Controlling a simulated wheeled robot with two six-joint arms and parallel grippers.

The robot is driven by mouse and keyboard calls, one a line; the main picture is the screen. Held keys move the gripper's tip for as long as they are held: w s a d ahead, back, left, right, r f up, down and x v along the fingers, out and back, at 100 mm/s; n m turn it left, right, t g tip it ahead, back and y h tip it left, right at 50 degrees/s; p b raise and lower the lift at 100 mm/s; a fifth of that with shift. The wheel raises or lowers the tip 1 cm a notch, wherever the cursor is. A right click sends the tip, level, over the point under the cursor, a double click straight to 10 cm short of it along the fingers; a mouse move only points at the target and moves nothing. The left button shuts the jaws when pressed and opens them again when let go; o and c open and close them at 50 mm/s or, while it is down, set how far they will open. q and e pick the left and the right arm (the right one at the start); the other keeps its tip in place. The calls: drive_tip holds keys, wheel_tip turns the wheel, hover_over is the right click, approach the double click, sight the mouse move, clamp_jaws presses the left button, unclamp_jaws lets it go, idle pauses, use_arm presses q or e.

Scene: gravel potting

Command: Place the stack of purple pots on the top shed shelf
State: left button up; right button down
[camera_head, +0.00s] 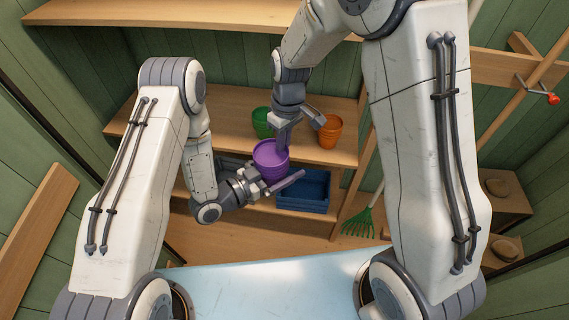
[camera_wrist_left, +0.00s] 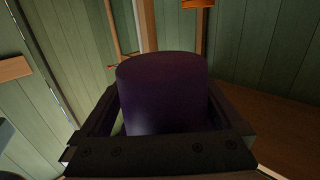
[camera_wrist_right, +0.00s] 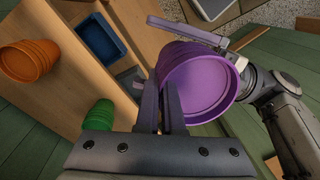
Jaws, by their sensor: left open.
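The stack of purple pots (camera_head: 271,159) is held in the air in front of the shelves, its open top facing up in the head view. My right gripper (camera_head: 282,147) comes from above; its fingers (camera_wrist_right: 161,108) look closed over the rim in the right wrist view, where the purple pots (camera_wrist_right: 205,85) show their open mouth. My left gripper (camera_head: 270,185) is open, its fingers around the lower part of the stack. In the left wrist view the purple stack (camera_wrist_left: 162,95) stands between the spread fingers; contact cannot be told. The top shelf (camera_head: 190,12) is at the upper left.
A green pot (camera_head: 262,122) and orange pots (camera_head: 330,131) stand on the middle shelf (camera_head: 225,130) behind. A blue crate (camera_head: 303,190) is on the shelf below. A green rake (camera_head: 358,222) leans at the right. The visible stretch of top shelf looks bare.

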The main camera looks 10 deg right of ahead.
use_arm(q)
drive_tip(key=c, duration=1)
drive_tip(key=shift+c, duration=1)
use_arm(e)
drive_tip(key=c, duration=1.3)
unclamp_jaws()
drive_tip(key=o, duration=0.3)
drive_tip(key=shift+r, duration=0.15)
